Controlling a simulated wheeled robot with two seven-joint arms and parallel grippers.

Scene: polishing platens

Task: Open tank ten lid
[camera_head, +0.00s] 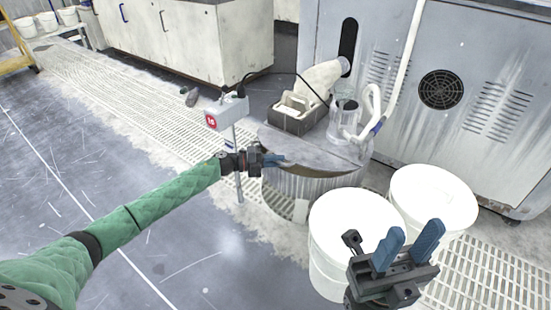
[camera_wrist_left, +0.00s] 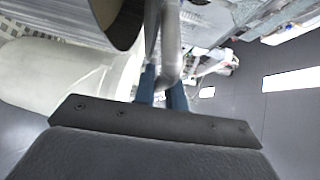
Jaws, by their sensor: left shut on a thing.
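The tank (camera_head: 305,192) is a round ribbed metal drum beside a post with a red-numbered sign (camera_head: 226,113); the number is too small to read surely. Its grey metal lid (camera_head: 312,148) lies over the top, with a brownish gap showing along the front rim. My left gripper (camera_head: 276,160) is at the lid's left front edge. In the left wrist view its blue fingers (camera_wrist_left: 162,88) are shut on a grey metal bar, the lid handle (camera_wrist_left: 170,45). My right gripper (camera_head: 408,245) is open and empty, above the white buckets.
Two white lidded buckets (camera_head: 355,222) (camera_head: 434,195) stand right of the tank. The floor at left is clear.

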